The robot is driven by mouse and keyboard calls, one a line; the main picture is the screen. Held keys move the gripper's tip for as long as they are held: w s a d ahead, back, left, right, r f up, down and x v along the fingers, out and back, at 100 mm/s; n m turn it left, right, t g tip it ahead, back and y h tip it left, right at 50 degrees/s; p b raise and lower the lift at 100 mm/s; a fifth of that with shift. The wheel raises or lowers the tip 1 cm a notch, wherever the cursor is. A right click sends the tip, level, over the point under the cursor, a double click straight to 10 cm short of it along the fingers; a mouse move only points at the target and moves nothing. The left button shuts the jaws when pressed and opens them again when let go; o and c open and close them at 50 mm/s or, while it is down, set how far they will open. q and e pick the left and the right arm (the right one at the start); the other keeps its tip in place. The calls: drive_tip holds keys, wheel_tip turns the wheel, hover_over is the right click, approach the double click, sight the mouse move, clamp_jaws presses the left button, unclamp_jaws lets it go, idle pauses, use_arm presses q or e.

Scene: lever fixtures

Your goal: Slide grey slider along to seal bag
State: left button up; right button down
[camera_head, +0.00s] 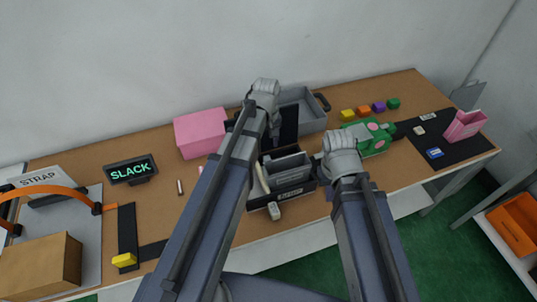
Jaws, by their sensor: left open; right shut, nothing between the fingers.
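A black holder (295,192) with a pale label stands at the front middle of the table, and grey upright panels (288,165) show inside it. A small light grey block (274,210), which looks like the slider, sits at the holder's front left corner. I cannot make out the bag clearly. My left gripper (276,138) points down behind the holder, open and apart from the block. My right gripper (319,170) is at the holder's right side, shut and empty.
A grey tray (312,113) lies behind the holder and a pink box (200,132) at back left. A green item (375,140) is close right of my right gripper. A SLACK sign (131,170) and a cardboard box (40,264) stand left.

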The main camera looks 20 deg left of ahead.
sight(267, 158)
use_arm(q)
drive_tip(key=shift+f+b, duration=3.8)
drive_tip(key=shift+f, duration=0.1)
clamp_jaws()
